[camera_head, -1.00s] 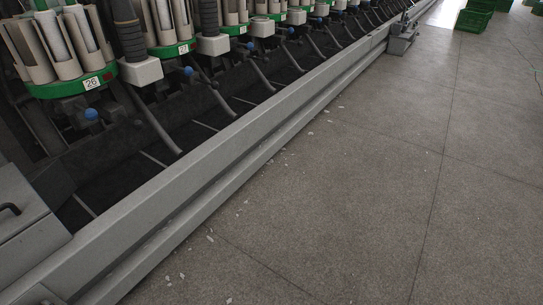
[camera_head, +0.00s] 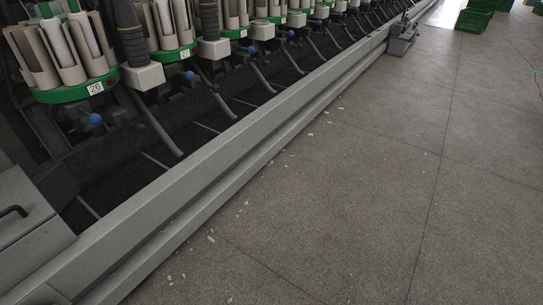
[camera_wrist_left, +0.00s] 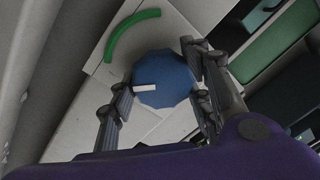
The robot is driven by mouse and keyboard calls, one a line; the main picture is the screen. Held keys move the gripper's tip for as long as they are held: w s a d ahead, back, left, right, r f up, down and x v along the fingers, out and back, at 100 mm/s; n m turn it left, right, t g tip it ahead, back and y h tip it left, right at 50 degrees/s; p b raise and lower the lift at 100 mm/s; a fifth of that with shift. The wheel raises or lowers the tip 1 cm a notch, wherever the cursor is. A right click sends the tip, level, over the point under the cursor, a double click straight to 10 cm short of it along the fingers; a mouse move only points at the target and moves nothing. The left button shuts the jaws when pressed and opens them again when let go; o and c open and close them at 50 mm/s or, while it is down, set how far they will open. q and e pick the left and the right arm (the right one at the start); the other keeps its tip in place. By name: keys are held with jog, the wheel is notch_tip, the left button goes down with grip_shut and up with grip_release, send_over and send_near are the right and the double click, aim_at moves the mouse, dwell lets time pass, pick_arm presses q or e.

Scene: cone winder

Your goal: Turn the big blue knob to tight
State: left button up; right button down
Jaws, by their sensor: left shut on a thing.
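In the left wrist view, the big blue knob (camera_wrist_left: 163,68) sits on a pale panel, its faceted face towards the camera. A short white mark lies across its face, running roughly left to right. A green arc (camera_wrist_left: 132,33) is on the panel above and to the left of the knob, and the mark does not line up with it. My left gripper (camera_wrist_left: 158,82) is shut on the knob, one finger at each side. The big knob and both grippers are out of the head view. My right gripper shows in neither view.
In the head view, the winding machine runs along the left, with green-ringed spool holders (camera_head: 82,92) and small blue balls (camera_head: 95,119). A long grey rail (camera_head: 190,155) edges it. Open grey floor (camera_head: 400,190) lies to the right. Green crates (camera_head: 473,20) stand far off.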

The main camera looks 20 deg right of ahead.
pick_arm(q)
jog(key=m, duration=0.6)
jog(key=shift+w+d+f+t+h, duration=0.1)
jog(key=shift+w+d+t+h, duration=0.1)
jog(key=shift+t+h, duration=0.2)
jog(key=m, duration=0.3)
jog(key=shift+s, duration=0.1)
jog(key=shift+f+m, duration=0.1)
jog(key=shift+m, duration=1)
jog(key=shift+a+m, duration=0.1)
jog(key=shift+m, duration=0.2)
jog(key=o, duration=1.1)
jog(key=shift+s+a, duration=0.1)
